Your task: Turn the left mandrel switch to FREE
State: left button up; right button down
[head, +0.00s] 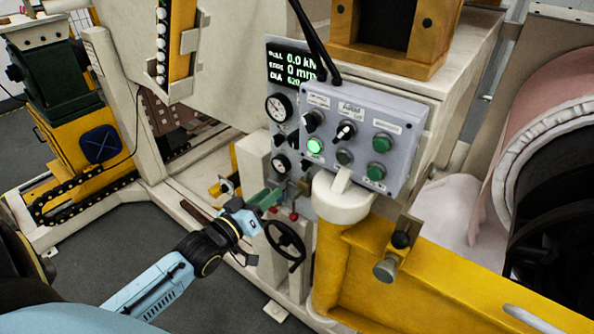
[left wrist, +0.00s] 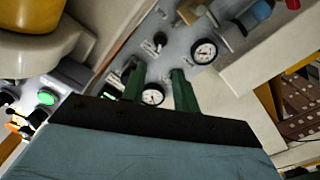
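A grey control box (head: 372,112) stands in the middle of the head view. It carries a black rotary switch at its upper left (head: 312,121) and another with a pale pointer (head: 346,131) beside it. The labels are too small to read, so I cannot tell which is the left mandrel switch or its setting. My left gripper (head: 270,200) is below and left of the box, near the gauge panel, apart from both switches. In the left wrist view its green fingers (left wrist: 158,72) are spread with nothing held. My right gripper is out of view.
A lit green button (head: 314,146) and several dark green buttons share the box. Gauges (head: 279,107) and a black handwheel (head: 285,244) are left of and below it. A yellow beam (head: 400,285) and a pale round post (head: 340,200) stand near the box.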

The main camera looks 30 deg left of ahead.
aim_at(302, 168)
pick_arm(q)
jog(key=w, duration=0.7)
jog(key=w+d, duration=0.1)
jog(key=w, duration=0.3)
jog(key=shift+w, duration=0.35)
grip_shut()
